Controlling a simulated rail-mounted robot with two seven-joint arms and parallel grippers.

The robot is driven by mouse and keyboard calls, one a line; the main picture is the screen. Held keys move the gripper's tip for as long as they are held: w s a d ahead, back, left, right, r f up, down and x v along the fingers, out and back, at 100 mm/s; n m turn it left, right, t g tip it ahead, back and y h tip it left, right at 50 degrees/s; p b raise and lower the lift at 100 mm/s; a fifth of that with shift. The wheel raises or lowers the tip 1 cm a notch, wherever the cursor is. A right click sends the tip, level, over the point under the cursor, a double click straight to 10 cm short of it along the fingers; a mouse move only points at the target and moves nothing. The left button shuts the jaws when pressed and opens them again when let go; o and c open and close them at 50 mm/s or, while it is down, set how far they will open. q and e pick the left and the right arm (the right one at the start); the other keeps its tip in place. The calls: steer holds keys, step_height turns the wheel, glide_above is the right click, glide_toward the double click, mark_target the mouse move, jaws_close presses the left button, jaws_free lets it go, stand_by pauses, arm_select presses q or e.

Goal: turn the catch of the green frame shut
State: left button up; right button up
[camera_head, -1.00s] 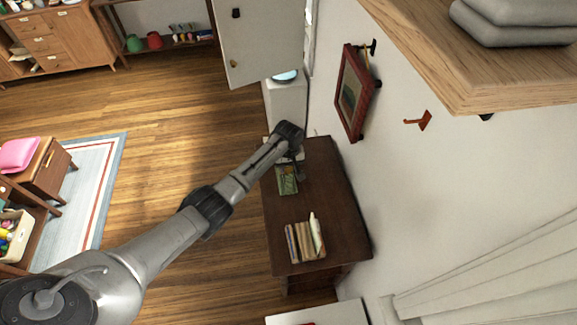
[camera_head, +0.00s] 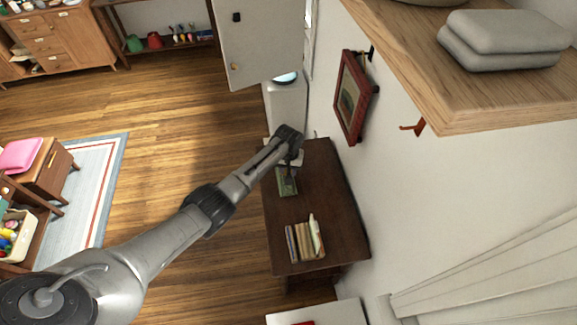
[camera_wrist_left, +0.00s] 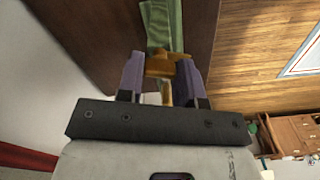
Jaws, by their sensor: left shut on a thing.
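The green frame (camera_head: 287,184) lies on the dark brown cabinet top, below the end of my left arm in the head view. In the left wrist view the green frame (camera_wrist_left: 163,25) is a narrow green strip at the top, partly cut off by the picture edge. A brass-coloured catch (camera_wrist_left: 159,64) sits between the two purple-grey fingers of my left gripper (camera_wrist_left: 160,70), which is shut on it. In the head view my left gripper (camera_head: 294,158) is small and dark, and the catch cannot be made out. My right gripper is in neither view.
Several upright books (camera_head: 303,242) stand on the cabinet top (camera_head: 330,205) nearer me. A red-framed picture (camera_head: 352,98) and a red hook (camera_head: 414,127) are on the wall at right. A wooden shelf (camera_head: 430,75) with grey folded cloths (camera_head: 505,40) juts in at upper right.

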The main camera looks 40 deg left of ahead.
arm_select(q)
steer(key=m+p, duration=0.1)
steer(key=m, duration=0.1)
steer(key=shift+r+m, duration=0.1)
steer(key=shift+m, duration=0.3)
steer(key=m, duration=0.3)
steer(key=shift+m+p, duration=0.3)
steer(key=shift+p, duration=0.1)
steer(key=m, duration=0.5)
steer(key=shift+m, duration=1.1)
steer(key=o, duration=0.9)
steer(key=shift+o, duration=0.2)
